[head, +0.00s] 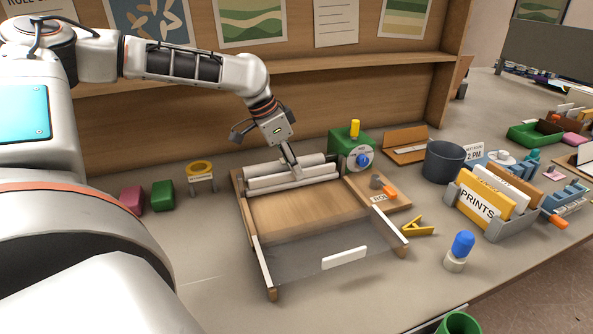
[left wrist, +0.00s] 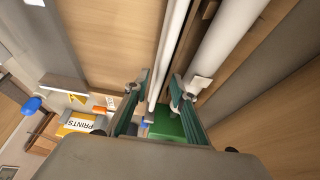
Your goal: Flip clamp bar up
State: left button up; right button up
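A wooden press frame (head: 247,215) lies on the table with a bare board inside. Two pale bars run across its back end: a front bar (head: 318,173) and a thicker rear roller (head: 262,168). I cannot tell for certain which is the clamp bar. My left gripper (head: 293,174) points down at the middle of these bars. In the left wrist view my left gripper (left wrist: 160,78) has its green fingers apart, with the thin white bar (left wrist: 172,45) running between them; contact is not clear. The thick roller (left wrist: 232,42) lies to its right. My right gripper is not in view.
A green box (head: 350,139) with a blue knob stands just right of the bars. A dark bucket (head: 444,162), the PRINTS file holder (head: 492,226) and a blue-topped stamp (head: 461,245) stand farther right. A wooden shelf wall (head: 200,112) rises behind.

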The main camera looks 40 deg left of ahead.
pick_arm(q)
jog(key=shift+w+f, duration=0.2)
jog(key=shift+f, duration=0.15)
grip_shut()
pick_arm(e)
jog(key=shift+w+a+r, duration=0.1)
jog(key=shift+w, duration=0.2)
